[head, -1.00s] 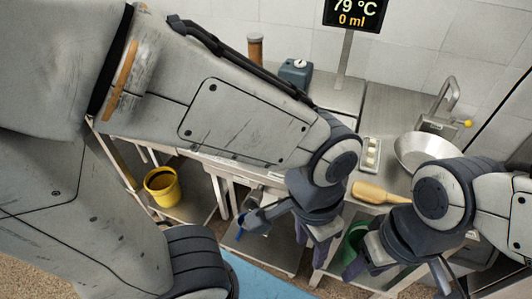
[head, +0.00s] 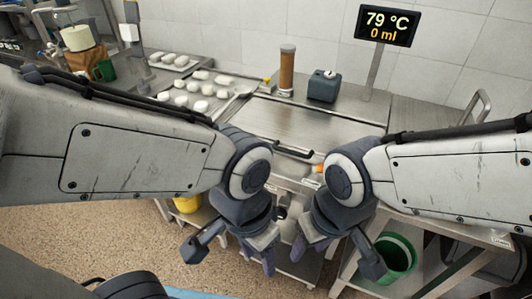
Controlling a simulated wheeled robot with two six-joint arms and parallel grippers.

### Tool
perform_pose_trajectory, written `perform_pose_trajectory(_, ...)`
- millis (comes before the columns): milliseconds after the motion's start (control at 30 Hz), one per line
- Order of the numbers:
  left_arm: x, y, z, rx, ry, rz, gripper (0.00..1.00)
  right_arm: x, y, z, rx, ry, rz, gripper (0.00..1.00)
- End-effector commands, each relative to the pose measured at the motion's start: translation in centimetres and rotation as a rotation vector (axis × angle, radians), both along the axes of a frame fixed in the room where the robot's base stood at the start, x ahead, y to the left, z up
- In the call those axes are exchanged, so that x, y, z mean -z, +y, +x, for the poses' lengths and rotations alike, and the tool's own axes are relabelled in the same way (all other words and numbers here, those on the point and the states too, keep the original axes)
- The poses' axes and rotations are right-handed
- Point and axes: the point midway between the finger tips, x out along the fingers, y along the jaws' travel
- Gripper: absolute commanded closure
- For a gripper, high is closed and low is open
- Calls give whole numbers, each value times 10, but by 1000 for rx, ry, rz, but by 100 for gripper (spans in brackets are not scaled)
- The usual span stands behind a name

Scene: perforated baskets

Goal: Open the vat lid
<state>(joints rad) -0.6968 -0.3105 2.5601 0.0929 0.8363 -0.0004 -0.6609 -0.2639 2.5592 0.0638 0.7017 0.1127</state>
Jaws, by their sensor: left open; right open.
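The vat lid (head: 300,122) is a flat, shiny steel panel in the counter, lying level and closed. A dark bar handle (head: 293,152) shows at its front edge, between my two wrists. My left gripper (head: 258,254) is open and empty, pointing down in front of the counter, below and left of the handle. My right gripper (head: 312,250) is open and empty, pointing down below and right of the handle. Both grippers are apart from the lid. My forearms and wrists hide parts of the counter's front edge.
A display (head: 387,25) reads 79 °C and 0 ml. A brown cylinder (head: 287,70) and a dark box (head: 323,86) stand behind the lid. White pieces (head: 195,90) lie on trays at left. A green bucket (head: 396,256) and a yellow bucket (head: 187,204) sit below.

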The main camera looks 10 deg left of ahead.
Motion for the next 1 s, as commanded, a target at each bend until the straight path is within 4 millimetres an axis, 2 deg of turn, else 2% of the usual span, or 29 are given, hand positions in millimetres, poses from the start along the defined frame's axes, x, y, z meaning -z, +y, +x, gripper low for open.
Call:
perform_pose_trajectory(33,13,0,0,0,0,0,50,19,2,19,85,-38,22,50)
perform_pose_trajectory(167,38,0,0,0,0,0,50,53,8,85,379,-184,153,50)
perform_pose_trajectory(200,46,0,0,0,0,0,50,63,9,107,474,-231,213,50)
perform_pose_trajectory(400,82,0,0,0,0,0,50,95,9,200,890,-377,601,50)
perform_pose_trajectory(500,99,0,0,0,0,0,50,104,6,233,1054,-388,839,50)
perform_pose_trajectory(600,113,0,0,0,0,0,50,107,1,255,1177,-357,1070,50)
perform_pose_trajectory(800,128,0,0,0,0,0,50,103,-7,273,1302,-250,1400,50)
perform_pose_trajectory(1000,130,0,0,0,0,0,50,98,-8,281,1327,-201,1510,50)
